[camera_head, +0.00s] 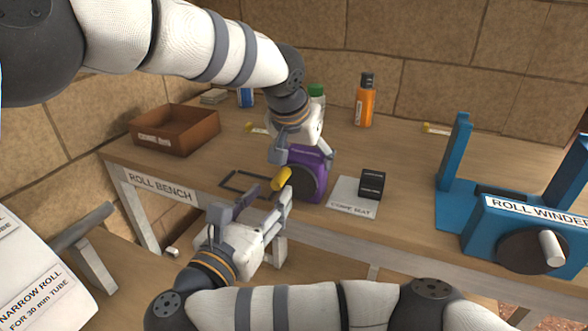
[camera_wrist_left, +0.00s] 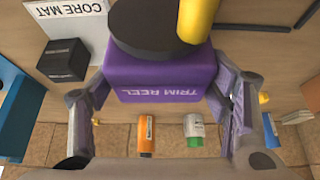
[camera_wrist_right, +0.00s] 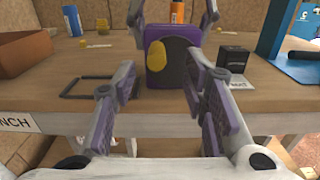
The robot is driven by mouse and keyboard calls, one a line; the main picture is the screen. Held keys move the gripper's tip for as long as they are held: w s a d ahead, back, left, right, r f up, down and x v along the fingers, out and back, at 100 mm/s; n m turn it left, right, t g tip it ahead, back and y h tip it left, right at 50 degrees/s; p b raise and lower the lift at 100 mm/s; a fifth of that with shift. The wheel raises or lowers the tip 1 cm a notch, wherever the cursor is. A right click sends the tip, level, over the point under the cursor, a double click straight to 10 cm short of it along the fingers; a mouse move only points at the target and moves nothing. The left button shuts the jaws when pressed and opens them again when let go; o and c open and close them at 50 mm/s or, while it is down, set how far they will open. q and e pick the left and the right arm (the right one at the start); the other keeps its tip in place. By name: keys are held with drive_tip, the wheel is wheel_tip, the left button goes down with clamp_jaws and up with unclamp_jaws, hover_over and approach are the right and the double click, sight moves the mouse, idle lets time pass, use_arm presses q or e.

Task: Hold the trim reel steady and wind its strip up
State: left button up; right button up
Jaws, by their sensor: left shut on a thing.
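The purple trim reel (camera_head: 307,163) stands on the bench near its front edge, with a dark round disc (camera_wrist_left: 150,25) and a yellow crank handle (camera_head: 281,179) on its front. My left gripper (camera_head: 302,152) reaches down from behind and is shut on the reel's two sides, as the left wrist view also shows. Its label is readable there. My right gripper (camera_head: 267,193) is open and empty, in front of the reel, with its fingertips close to the handle. In the right wrist view the handle (camera_wrist_right: 156,56) lies ahead between the fingers; contact cannot be told. I cannot make out the strip.
A white core mat (camera_head: 352,205) with a black block (camera_head: 372,184) lies right of the reel. A dark frame outline (camera_head: 245,184) lies left. The blue roll winder (camera_head: 480,220) stands at right, a brown tray (camera_head: 175,131) at left, an orange bottle (camera_head: 365,103) behind.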

drive_tip(key=v, duration=0.4)
idle(0.3)
wheel_tip(320, 180, up, 10)
idle(0.3)
idle(0.4)
use_arm(q)
drive_tip(key=o, duration=1.5)
drive_tip(key=shift+o, duration=0.2)
